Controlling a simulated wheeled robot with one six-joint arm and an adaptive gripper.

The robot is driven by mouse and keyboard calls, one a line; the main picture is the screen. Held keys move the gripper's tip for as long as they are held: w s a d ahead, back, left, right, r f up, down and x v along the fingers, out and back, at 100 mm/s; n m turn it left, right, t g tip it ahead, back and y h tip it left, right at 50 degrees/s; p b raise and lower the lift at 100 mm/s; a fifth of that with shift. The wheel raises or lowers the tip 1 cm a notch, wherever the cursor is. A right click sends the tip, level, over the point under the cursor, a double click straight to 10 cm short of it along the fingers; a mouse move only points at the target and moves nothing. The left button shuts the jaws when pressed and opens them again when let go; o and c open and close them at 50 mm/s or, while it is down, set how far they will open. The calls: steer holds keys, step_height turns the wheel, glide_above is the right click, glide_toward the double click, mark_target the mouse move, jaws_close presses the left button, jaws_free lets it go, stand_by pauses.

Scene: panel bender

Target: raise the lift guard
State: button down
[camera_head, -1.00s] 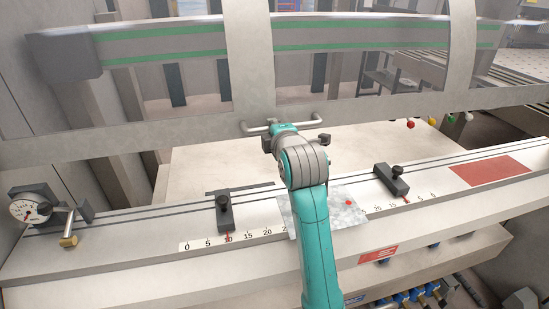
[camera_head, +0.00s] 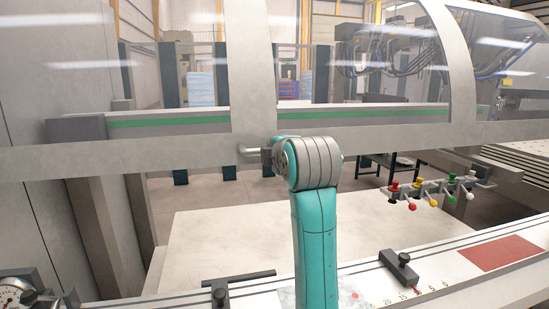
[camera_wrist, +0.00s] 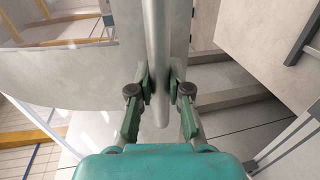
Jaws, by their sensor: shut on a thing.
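The lift guard (camera_head: 90,159) is a grey frame with clear curved panes, spanning the head view above the bench. Its bottom rail stands well clear of the bench, leaving a wide opening beneath. The guard's handle (camera_head: 249,152) shows its left end beside my wrist; the rest is hidden by my arm. In the wrist view the handle bar (camera_wrist: 158,50) runs between the fingers of my gripper (camera_wrist: 160,88), which is shut on it. In the head view my gripper is mostly hidden behind my teal and grey wrist.
A row of coloured levers (camera_head: 433,190) stands at the right, below the guard rail. The bench (camera_head: 450,270) carries black clamp stops (camera_head: 400,266) and a dial gauge (camera_head: 15,296). A pale flat table (camera_head: 215,235) lies behind it. A green-striped beam (camera_head: 180,121) shows through the panes.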

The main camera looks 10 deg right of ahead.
steer(key=c, duration=1.1)
jaws_free()
steer(key=v, duration=1.2)
steer(key=shift+f, duration=0.1)
